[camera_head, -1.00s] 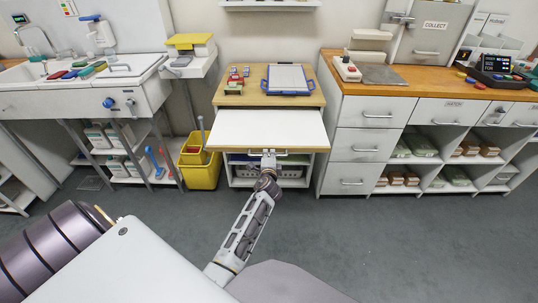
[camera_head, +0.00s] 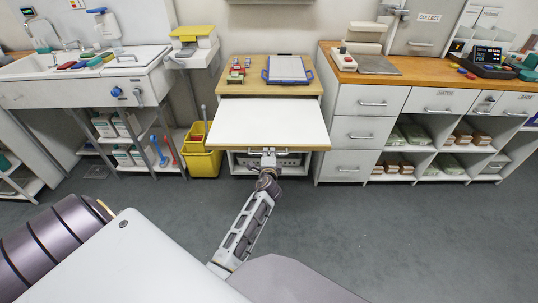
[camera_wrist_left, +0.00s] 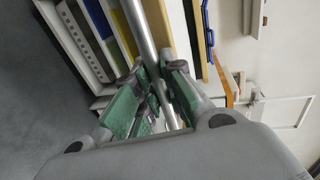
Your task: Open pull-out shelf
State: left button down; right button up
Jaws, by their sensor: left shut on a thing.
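The pull-out shelf (camera_head: 268,122) is a white board with a wooden front edge. It sticks well out from under the wooden top of the middle cabinet. My left gripper (camera_head: 268,158) is at the middle of the shelf's front edge, with its arm reaching up from below. In the left wrist view, the green-padded fingers of my left gripper (camera_wrist_left: 155,95) are closed around a grey metal bar handle (camera_wrist_left: 145,40). The handle is mostly hidden behind the gripper in the head view. My right gripper is not in view.
A yellow bucket (camera_head: 203,163) stands close on the left. White drawers (camera_head: 362,131) stand on the right. The grey floor (camera_head: 400,240) in front is clear.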

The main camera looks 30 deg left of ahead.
pick_arm(q)
jog(key=c, duration=1.5)
grip_release()
